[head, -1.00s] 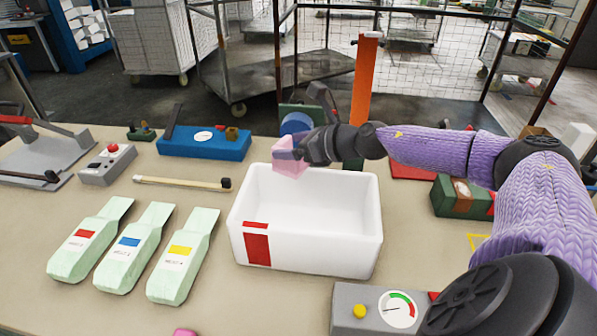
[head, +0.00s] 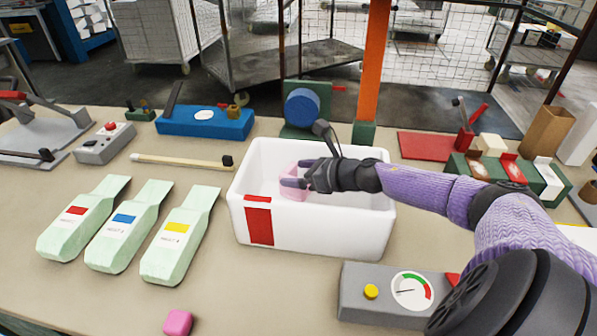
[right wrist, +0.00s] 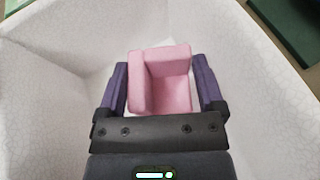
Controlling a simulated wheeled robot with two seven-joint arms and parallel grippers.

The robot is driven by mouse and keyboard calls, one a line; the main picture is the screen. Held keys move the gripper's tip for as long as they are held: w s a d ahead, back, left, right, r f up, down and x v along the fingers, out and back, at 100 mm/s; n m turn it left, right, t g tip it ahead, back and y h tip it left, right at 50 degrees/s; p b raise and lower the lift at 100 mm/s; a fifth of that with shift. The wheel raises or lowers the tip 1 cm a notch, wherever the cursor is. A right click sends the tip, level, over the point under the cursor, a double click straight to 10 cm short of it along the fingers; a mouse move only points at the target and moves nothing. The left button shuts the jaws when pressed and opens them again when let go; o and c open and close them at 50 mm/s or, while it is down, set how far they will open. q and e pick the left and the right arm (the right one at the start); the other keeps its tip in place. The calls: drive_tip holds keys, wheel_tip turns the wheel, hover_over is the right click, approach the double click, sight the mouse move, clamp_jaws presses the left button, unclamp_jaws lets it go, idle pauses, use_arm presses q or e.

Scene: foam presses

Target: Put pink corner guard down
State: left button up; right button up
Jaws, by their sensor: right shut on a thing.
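The pink corner guard (head: 293,186) is held inside the white bin (head: 318,232), which has a red patch on its front. In the right wrist view the corner guard (right wrist: 160,80) sits between the two purple fingers, with the bin's pale walls around it. My right gripper (head: 294,176) is shut on it; it also shows in the right wrist view (right wrist: 163,88). I cannot tell whether the guard touches the bin floor. My left gripper is not in view.
Another pink piece (head: 178,323) lies at the table's front edge. Three pale green packs (head: 180,235) lie left of the bin. A grey gauge box (head: 385,295) stands in front of it. A blue box (head: 205,122) and a green stand with a blue disc (head: 303,107) are behind.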

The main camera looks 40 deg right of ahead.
drive_tip(key=shift+f, duration=0.4)
drive_tip(key=o, duration=0.9)
drive_tip(key=shift+o, duration=0.2)
drive_tip(key=shift+r, duration=0.4)
drive_tip(key=p+v, duration=0.4)
drive_tip(key=v, duration=0.3)
drive_tip(key=shift+s+r, duration=0.2)
drive_tip(key=shift+r, duration=0.1)
drive_tip(key=shift+d, duration=0.1)
